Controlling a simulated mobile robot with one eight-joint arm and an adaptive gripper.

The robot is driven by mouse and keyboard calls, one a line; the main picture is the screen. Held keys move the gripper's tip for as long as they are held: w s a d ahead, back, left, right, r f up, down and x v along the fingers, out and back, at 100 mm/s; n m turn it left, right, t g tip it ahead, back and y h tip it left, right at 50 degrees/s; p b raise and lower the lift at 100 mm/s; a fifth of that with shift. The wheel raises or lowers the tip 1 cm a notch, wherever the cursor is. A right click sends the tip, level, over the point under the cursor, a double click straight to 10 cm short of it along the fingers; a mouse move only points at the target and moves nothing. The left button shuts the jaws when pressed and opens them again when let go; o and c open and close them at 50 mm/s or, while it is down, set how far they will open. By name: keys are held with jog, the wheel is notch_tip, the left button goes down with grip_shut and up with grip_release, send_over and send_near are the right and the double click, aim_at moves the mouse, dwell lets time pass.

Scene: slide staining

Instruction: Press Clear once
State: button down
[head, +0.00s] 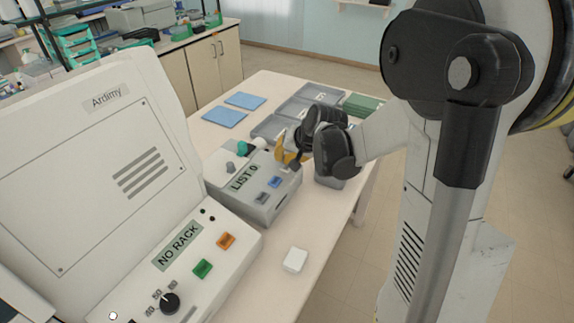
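A grey control box (256,206) with a green display reading "LIST 0" (244,178) stands on the table. Two blue buttons are on its top face, one nearer (262,196) and one farther (274,182). I can read no "Clear" label on either. My gripper (287,157) is over the far right end of this box, beyond the blue buttons. A yellow-orange part shows at its tip. Its fingers are small and partly hidden by the wrist, so I cannot tell if they are open or touching the box.
A large white machine (100,180) marked "Ardimy" fills the left, with a "NO RACK" display, green and orange buttons and a knob. A small white block (295,260) lies on the table's near right. Grey trays (318,93) and blue mats (245,100) lie farther back.

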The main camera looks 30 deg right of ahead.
aim_at(284, 165)
jog(key=shift+r, duration=0.3)
jog(key=shift+r+p, duration=1.95)
jog(key=shift+r, duration=0.55)
